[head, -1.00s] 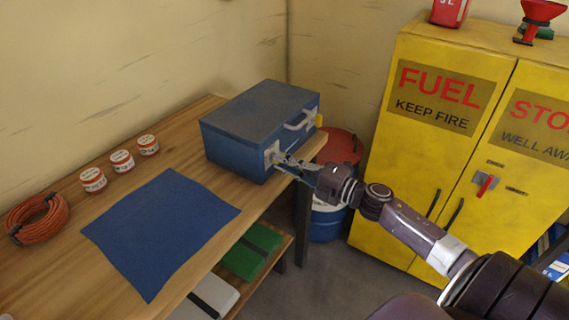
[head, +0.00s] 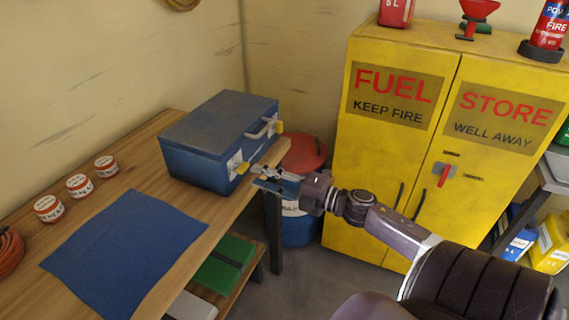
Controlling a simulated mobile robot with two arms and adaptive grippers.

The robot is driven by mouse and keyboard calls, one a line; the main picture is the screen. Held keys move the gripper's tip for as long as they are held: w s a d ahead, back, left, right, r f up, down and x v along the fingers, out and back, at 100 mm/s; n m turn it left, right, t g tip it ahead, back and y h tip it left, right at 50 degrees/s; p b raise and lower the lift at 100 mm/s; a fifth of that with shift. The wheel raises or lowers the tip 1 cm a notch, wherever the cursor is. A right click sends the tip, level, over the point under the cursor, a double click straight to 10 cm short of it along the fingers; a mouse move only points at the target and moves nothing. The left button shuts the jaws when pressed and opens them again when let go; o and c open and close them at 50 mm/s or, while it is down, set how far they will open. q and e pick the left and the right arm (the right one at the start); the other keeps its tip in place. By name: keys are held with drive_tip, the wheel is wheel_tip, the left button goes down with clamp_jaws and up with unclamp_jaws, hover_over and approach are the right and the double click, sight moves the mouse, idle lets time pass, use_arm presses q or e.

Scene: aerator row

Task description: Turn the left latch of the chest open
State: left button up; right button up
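The blue chest (head: 205,155) stands closed on the wooden workbench, its lid down. Its left latch (head: 235,163) is a pale plate with a yellow tab (head: 243,168) that sticks out low on the right of the plate. The right latch (head: 279,127) shows a yellow tab at the far end of the front, past the grey handle (head: 262,129). My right gripper (head: 259,178) is just in front of and to the right of the left latch, apart from it. Its fingers look parted, with nothing between them. My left gripper is not in view.
A blue mat (head: 125,250) and several small labelled cans (head: 79,186) lie left on the bench (head: 140,140). A blue drum with a red top (head: 304,153) stands behind my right gripper. A yellow fuel cabinet (head: 385,155) stands to the right.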

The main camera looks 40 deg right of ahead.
drive_tip(key=v, duration=0.7)
drive_tip(key=shift+s+d, duration=0.15)
drive_tip(key=shift+s, duration=0.15)
drive_tip(key=shift+f, duration=0.1)
